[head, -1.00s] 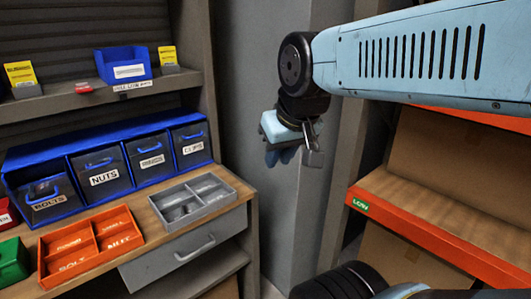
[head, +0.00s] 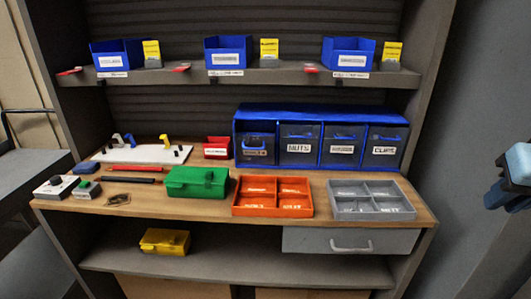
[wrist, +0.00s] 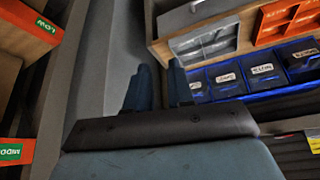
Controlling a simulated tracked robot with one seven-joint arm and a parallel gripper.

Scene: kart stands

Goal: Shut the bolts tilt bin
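The bolts tilt bin (head: 257,148) is the leftmost dark bin in a blue cabinet (head: 320,112) on the workbench. It looks tilted forward, with its label lower than the others and its open top showing. The nuts bin (head: 299,146) and two more bins to its right look shut. In the wrist view the bolts bin (wrist: 301,57) is at the right edge, upside down. My gripper (head: 505,198) is at the far right edge of the head view, well away from the bins. In the wrist view my gripper (wrist: 161,88) has two dark blue fingers apart with nothing between.
A grey divided tray (head: 376,200), an orange divided tray (head: 272,207) and a green box (head: 197,182) stand in front of the cabinet. A shelf (head: 250,77) with blue bins runs above. A grey column (head: 460,200) stands right of the bench.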

